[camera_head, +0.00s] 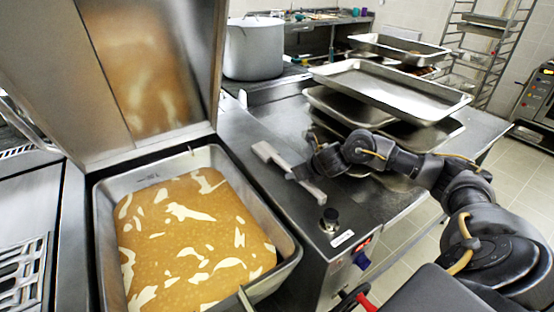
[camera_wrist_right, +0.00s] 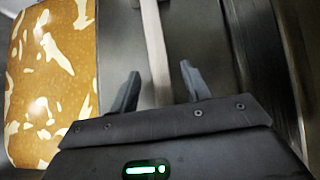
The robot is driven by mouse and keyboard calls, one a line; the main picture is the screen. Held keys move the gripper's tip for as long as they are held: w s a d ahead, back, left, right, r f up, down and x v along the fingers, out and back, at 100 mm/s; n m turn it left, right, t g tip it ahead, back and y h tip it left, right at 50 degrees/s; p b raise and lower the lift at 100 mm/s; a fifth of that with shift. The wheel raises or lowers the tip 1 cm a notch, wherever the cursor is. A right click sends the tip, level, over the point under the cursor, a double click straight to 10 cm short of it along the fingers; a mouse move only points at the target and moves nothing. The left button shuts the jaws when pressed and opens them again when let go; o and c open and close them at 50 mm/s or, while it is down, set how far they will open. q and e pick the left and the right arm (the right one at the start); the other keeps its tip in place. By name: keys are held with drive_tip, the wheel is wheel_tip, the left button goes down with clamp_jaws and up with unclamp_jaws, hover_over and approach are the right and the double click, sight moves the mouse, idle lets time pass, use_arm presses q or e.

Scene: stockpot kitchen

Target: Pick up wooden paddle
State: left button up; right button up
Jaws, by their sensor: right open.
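The wooden paddle (camera_head: 264,152) lies on the steel counter to the right of the open pan, its pale length running toward the lower right. My right gripper (camera_head: 302,172) is at the paddle, reaching in from the right and partly covering its middle. In the right wrist view, the paddle (camera_wrist_right: 154,45) runs down between the two spread fingers of my right gripper (camera_wrist_right: 160,82), with space on both sides. The jaws are open and not shut on it. My left gripper is not in view.
The deep pan (camera_head: 283,240) of brown liquid with pale patches stands left of the paddle, under a raised lid (camera_head: 150,60). Metal trays (camera_head: 395,95) are stacked behind my right arm. A large pot (camera_head: 254,50) stands at the back. A black knob (camera_head: 330,217) is near the counter's front.

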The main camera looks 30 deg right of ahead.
drive_tip(key=shift+x, duration=1.25)
drive_tip(key=shift+s, duration=0.1)
clamp_jaws()
drive_tip(key=shift+r, duration=0.1)
